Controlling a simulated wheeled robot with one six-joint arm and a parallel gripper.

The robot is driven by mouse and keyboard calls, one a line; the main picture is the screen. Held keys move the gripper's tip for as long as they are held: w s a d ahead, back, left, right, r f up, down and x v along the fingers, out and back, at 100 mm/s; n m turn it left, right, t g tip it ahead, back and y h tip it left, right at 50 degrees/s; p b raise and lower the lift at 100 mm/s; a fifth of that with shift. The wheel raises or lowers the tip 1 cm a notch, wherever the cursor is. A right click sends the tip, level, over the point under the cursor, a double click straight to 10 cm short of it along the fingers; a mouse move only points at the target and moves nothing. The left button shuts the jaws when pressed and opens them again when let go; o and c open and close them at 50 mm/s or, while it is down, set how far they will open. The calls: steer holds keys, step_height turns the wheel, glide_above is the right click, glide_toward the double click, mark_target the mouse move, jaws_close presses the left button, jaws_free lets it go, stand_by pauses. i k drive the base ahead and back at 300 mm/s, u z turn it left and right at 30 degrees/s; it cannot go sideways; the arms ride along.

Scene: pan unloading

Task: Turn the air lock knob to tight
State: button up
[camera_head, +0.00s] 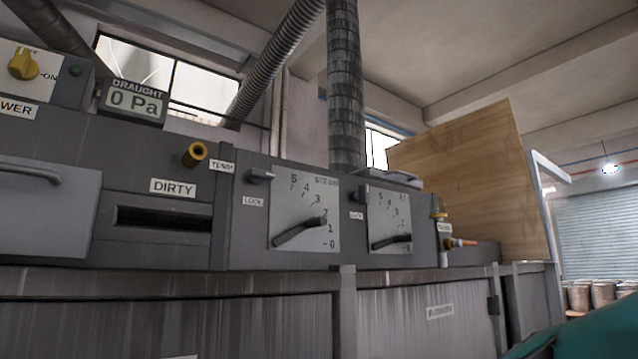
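Two grey dial plates sit on the machine front, each with a scale of numbers and a dark lever. The right dial plate (386,222) has a small label that seems to start with "A"; its lever (391,242) points low on the scale. Left of that plate is a small dark knob (361,190) above a "LOCK" label (356,215). The left dial plate (290,205) has a similar lock knob (261,176) above its own "LOCK" label (253,201). I cannot read a tight mark at either knob. My gripper is not in view.
A yellow knob (23,64), a "0 Pa" draught display (135,101) and a slot under "DIRTY" (165,219) are at left. A brass valve (460,243) sits right of the dials. A wooden board (465,170) stands behind. A teal shape (590,335) fills the lower right corner.

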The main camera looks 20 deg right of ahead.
mark_target(362, 195)
steer(key=u, duration=0.4)
steer(key=i, duration=0.6)
steer(key=z, duration=1.3)
